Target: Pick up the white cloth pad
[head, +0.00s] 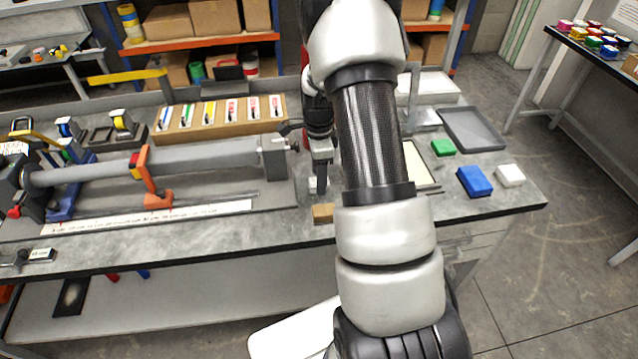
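The white cloth pad (510,175) appears as a small white block-like pad. It lies on the bench top near the right end, just right of a blue pad (474,181). My gripper (317,186) points down over the middle of the bench, partly behind my own arm. It is well to the left of the white pad and apart from it. Its fingers are small and partly hidden, so I cannot tell whether they are open or shut.
A green pad (443,147) and a grey tray (473,129) lie near the pads. A tan block (323,213) sits at the bench's front edge by my gripper. A clamped grey tube (200,162) fills the left. Bare bench (525,200) surrounds the white pad's front.

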